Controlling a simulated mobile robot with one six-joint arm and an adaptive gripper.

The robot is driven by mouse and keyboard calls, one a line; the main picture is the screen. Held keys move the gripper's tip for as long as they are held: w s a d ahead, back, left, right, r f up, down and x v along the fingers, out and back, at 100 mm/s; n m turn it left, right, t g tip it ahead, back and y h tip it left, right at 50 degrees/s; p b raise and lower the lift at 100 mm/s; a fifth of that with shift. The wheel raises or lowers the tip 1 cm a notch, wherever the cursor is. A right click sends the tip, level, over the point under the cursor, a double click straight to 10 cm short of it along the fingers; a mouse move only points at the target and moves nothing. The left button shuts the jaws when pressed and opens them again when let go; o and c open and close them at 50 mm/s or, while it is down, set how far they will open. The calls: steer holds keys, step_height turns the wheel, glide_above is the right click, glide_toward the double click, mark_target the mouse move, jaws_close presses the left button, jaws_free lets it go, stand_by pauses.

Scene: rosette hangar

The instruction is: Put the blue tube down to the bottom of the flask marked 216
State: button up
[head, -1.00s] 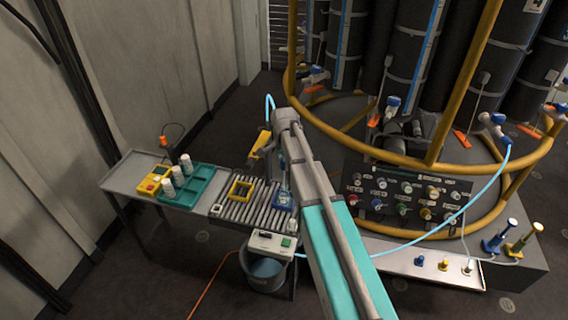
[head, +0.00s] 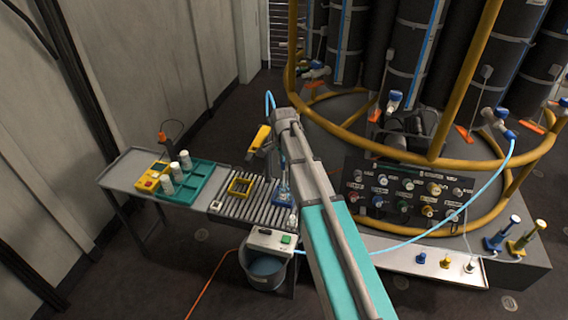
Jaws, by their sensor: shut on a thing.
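A clear flask (head: 284,187) stands on the roller table, in a blue holder, just left of my arm. Its mark is too small to read. The light blue tube (head: 269,100) arches up beside my wrist and passes behind it. Another stretch of the blue tube (head: 400,244) runs low behind my arm to the right, then up to a fitting on the frame. My gripper (head: 281,164) is above the flask, partly hidden by my arm, shut on the blue tube. The tube's lower end and its depth in the flask cannot be made out.
The roller table (head: 226,205) also bears a yellow square frame (head: 240,187). To its left are a teal rack (head: 196,181) with several white bottles and a yellow meter (head: 152,178). A bucket (head: 265,272) stands below. A valve panel (head: 405,190) and yellow rails stand right.

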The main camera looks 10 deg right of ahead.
mark_target(284, 172)
steer(key=shift+f, duration=0.2)
steer(key=shift+f+b, duration=1.8)
steer(key=shift+b, duration=0.2)
steer(key=shift+f+b, duration=0.4)
steer(key=shift+b, duration=0.05)
steer(key=o, duration=1)
steer(key=o, duration=0.3)
steer(key=shift+r, duration=0.1)
